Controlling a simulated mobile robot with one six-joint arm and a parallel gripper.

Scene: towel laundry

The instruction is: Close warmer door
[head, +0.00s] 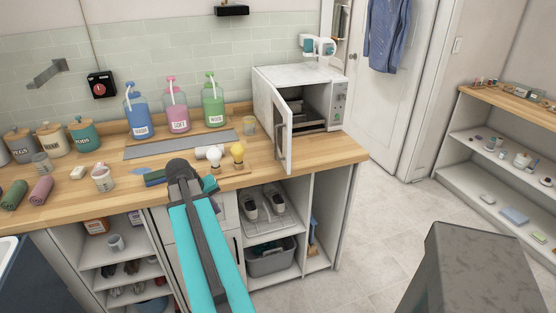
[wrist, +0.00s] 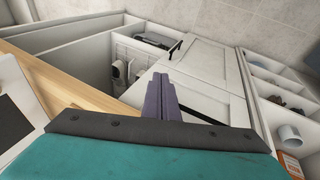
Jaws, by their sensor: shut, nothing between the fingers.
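The warmer (head: 305,85) is a white box with a control panel on its right side, standing at the right end of the wooden counter in the head view. Its door (head: 284,130) is hinged at the left and stands wide open, swung out toward the counter's front edge. A dark rack or tray shows inside. My gripper (wrist: 162,92) shows in the wrist view with its dark fingers together, shut and empty, in front of the cabinet fronts.
Two bulb-shaped items, one white and one yellow (head: 238,153), stand left of the door. Blue, pink and green pump bottles (head: 177,108) stand at the back. A grey mat (head: 180,145) lies before them. Open shelves with shoes and a grey bin (head: 271,262) are below.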

